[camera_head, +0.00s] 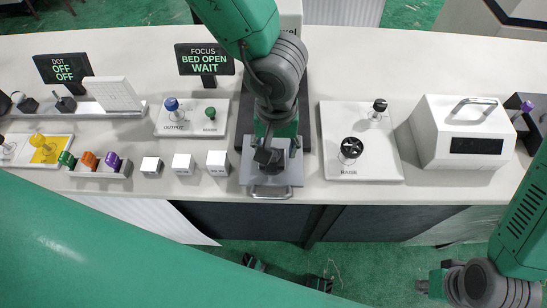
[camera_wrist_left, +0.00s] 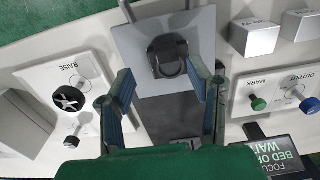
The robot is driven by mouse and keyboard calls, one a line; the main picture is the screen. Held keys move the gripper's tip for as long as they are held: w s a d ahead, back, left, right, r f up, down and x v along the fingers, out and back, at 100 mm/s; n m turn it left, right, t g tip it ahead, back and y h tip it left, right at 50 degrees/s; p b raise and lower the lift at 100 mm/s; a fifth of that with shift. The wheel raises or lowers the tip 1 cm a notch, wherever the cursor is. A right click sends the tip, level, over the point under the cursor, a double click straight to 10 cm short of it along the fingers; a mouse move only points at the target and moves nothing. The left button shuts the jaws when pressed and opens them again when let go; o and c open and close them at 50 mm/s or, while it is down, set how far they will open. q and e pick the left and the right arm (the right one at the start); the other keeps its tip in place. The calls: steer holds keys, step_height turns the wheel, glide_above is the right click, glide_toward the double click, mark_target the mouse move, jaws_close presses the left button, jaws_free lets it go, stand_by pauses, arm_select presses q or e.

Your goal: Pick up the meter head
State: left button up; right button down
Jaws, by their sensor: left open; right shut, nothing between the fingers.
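A dark rounded piece (camera_wrist_left: 167,56), which looks like the meter head, sits on a grey plate with a handle (camera_wrist_left: 128,42) in the left wrist view. In the head view it is at least partly hidden by my left gripper (camera_head: 268,156), which points down over the grey plate (camera_head: 287,174). The gripper's two fingers also show in the left wrist view (camera_wrist_left: 161,74), spread apart with the dark piece between and beyond their tips. I cannot tell whether they touch it. My right gripper (camera_head: 430,287) is shut and empty, low at the right, off the counter.
Left of the plate stand small white cubes (camera_head: 183,164) and an OUTPUT panel with knobs (camera_head: 190,119). Right of it are a RAISE panel (camera_head: 372,168) and a white box with a handle (camera_head: 462,133). A black sign (camera_head: 204,59) stands behind. The counter's front edge is close to the plate.

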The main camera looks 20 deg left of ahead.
mark_target(272, 160)
arm_select(q)
steer(key=shift+a+f, duration=0.25)
steer(key=shift+f, duration=0.35)
steer(key=f, duration=0.2)
steer(key=f+b, duration=0.1)
steer(key=shift+s+a+f, duration=0.1)
steer(key=shift+a+f, duration=0.2)
steer(key=shift+d+f, duration=0.1)
steer(key=shift+f, duration=0.3)
steer(key=shift+d+r, duration=0.1)
steer(key=shift+c, duration=0.5)
jaws_close()
